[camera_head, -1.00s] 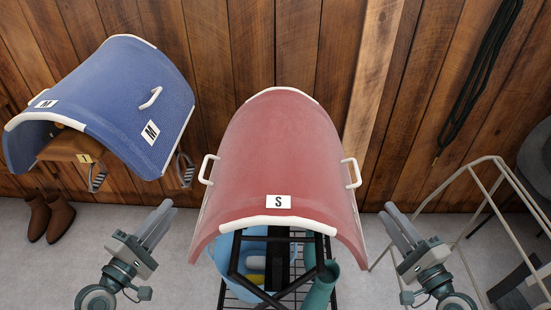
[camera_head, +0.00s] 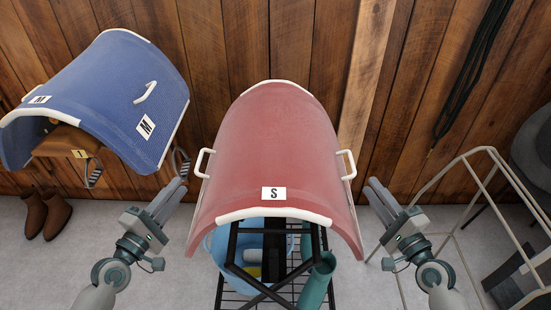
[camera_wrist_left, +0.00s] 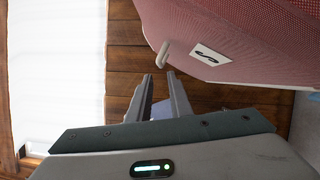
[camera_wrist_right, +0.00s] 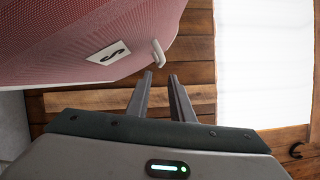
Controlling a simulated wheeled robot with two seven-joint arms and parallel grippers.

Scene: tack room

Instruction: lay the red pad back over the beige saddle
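The red pad (camera_head: 275,140), tagged S, arches over a black folding stand (camera_head: 268,265) in the head view. It has a white left handle (camera_head: 203,162) and a white right handle (camera_head: 347,164). My left gripper (camera_head: 179,185) is open and empty, just left of and below the left handle, apart from it. My right gripper (camera_head: 372,186) is open and empty, just right of and below the right handle, also apart. The handles show just beyond the fingers in the left wrist view (camera_wrist_left: 163,55) and right wrist view (camera_wrist_right: 158,52). I see no beige saddle.
A blue pad (camera_head: 110,90), tagged M, lies over a brown saddle (camera_head: 68,144) at left. Brown boots (camera_head: 45,213) stand below it. A blue tub (camera_head: 215,245) and a teal tube (camera_head: 318,282) sit under the red pad. A pale metal frame (camera_head: 470,160) stands at right.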

